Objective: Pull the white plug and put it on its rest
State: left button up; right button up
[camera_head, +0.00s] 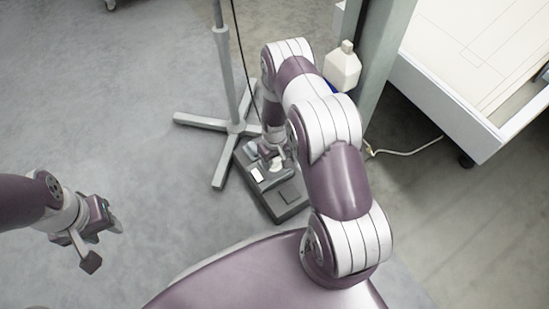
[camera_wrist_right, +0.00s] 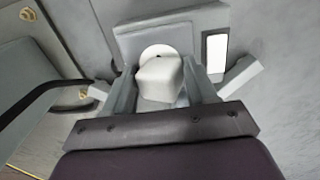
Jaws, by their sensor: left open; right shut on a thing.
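The white plug (camera_wrist_right: 160,80) sits between the two fingers of my right gripper (camera_wrist_right: 162,88) in the right wrist view, and the gripper is shut on it. A round white part shows just behind the plug; I cannot tell whether the plug is seated. In the head view my right gripper (camera_head: 270,160) is low at the dark grey box (camera_head: 290,208) on the floor, partly hidden by my arm. The plug shows there as a small pale spot (camera_head: 276,165). My left gripper (camera_head: 105,244) is open and empty at the left, away from the box. I cannot pick out the rest.
A grey stand (camera_head: 230,80) with crossed feet stands beside the box, with a dark cable near it. A white bottle (camera_head: 342,68) is by a grey post (camera_head: 382,60). A white wheeled bench (camera_head: 455,115) is at the right. The floor at left is clear.

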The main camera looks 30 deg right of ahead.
jog(key=shift+s, duration=0.15)
jog(key=shift+r+p, duration=1.4)
jog(key=shift+r, duration=0.1)
jog(key=shift+c, duration=0.2)
dwell(0.7)
jog(key=o, duration=1.4)
notch_tip(320, 180, up, 13)
jog(key=p, duration=0.7)
jog(key=shift+f, duration=0.15)
